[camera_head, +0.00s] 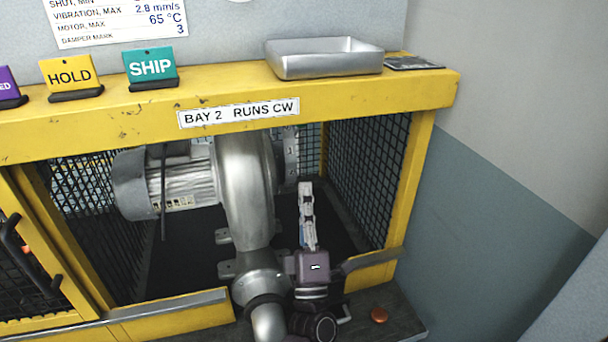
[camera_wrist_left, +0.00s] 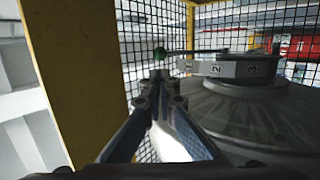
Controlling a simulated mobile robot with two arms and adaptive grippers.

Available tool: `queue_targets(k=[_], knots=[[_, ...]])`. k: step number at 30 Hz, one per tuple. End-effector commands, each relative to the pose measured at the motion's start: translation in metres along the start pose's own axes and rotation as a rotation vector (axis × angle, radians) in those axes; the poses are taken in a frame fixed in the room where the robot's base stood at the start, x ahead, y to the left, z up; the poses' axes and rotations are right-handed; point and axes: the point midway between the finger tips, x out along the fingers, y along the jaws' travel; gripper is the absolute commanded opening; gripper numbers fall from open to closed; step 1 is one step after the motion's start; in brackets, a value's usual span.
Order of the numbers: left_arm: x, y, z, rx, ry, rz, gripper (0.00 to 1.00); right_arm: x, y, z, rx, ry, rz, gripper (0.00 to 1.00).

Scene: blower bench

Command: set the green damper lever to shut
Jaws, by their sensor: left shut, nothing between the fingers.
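The green damper lever's knob (camera_wrist_left: 160,52) shows in the left wrist view just above my fingertips, at the end of a thin dark rod running right. The rod passes over a pale numbered scale ring (camera_wrist_left: 232,68) that shows a 2 and a 3. My left gripper (camera_wrist_left: 157,78) is shut and empty, and its tips appear just below the knob; I cannot tell if they touch it. In the head view my left gripper (camera_head: 305,186) reaches into the open bay, right of the grey blower housing (camera_head: 243,185). There I cannot make out the green knob. My right gripper is not in view.
A yellow frame with black mesh (camera_head: 370,165) closes the bay's right side; its post (camera_wrist_left: 75,80) stands close left in the wrist view. A motor (camera_head: 180,180) sits left of the housing. A metal tray (camera_head: 325,60) and a SHIP sign (camera_head: 151,66) stand on top.

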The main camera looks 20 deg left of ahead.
Motion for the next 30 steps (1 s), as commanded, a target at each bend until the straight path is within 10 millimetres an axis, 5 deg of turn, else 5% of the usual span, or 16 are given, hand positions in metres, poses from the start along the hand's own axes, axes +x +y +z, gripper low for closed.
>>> queue_targets(k=[15, 30], knots=[[0.106, 0.004, -0.001, 0.001, 0.001, 0.002, 0.0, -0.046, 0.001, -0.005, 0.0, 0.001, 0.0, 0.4], [0.121, 0.0, -0.001, 0.001, 0.001, 0.0, 0.0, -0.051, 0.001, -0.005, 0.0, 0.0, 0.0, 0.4]])
